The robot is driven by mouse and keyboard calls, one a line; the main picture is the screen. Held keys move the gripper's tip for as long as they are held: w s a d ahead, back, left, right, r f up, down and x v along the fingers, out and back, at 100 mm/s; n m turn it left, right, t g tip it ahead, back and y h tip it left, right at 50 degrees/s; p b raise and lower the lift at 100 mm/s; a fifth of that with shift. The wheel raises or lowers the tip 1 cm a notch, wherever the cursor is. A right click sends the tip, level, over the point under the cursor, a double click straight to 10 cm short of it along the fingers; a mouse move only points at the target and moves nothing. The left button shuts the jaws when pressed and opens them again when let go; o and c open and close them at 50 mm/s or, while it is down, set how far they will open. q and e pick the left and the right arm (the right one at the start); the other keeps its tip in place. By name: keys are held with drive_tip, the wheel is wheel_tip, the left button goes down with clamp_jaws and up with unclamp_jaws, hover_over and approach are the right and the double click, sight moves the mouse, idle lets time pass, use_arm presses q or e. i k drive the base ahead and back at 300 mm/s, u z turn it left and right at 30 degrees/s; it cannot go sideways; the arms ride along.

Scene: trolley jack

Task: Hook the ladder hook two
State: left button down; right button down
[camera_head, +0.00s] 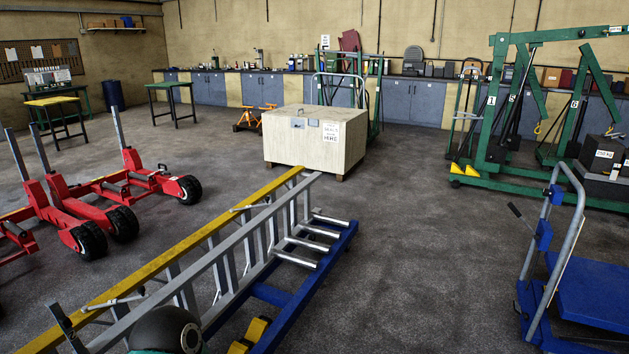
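A ladder (207,258) with grey rails and rungs lies on its side in the foreground, running from bottom left to the middle. A long yellow rail (185,244) runs along its left side. A thin metal rod-like fitting (246,208) shows near the far part of the yellow rail. A similar fitting (112,303) shows near its close end. I cannot tell whether these are the ladder hooks, which is hook two, or whether either is fastened. Neither of my gripper tips is in view.
A blue frame (298,297) lies beside the ladder. Red wheeled jacks (85,205) stand at left, a pale crate (295,145) beyond the ladder, and a blue platform trolley (592,290) at right. Green hoists (487,160) stand behind. Floor between ladder and trolley is clear.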

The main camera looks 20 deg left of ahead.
sight(64, 321)
drive_tip(key=u, duration=0.6)
drive_tip(key=i, duration=1.15)
drive_tip(key=u, duration=0.8)
drive_tip(key=i, duration=0.45)
drive_tip(key=u, duration=0.2)
drive_tip(key=k, duration=0.95)
drive_tip(key=u, duration=0.15)
drive_tip(key=i, duration=0.95)
drive_tip(key=z, duration=0.1)
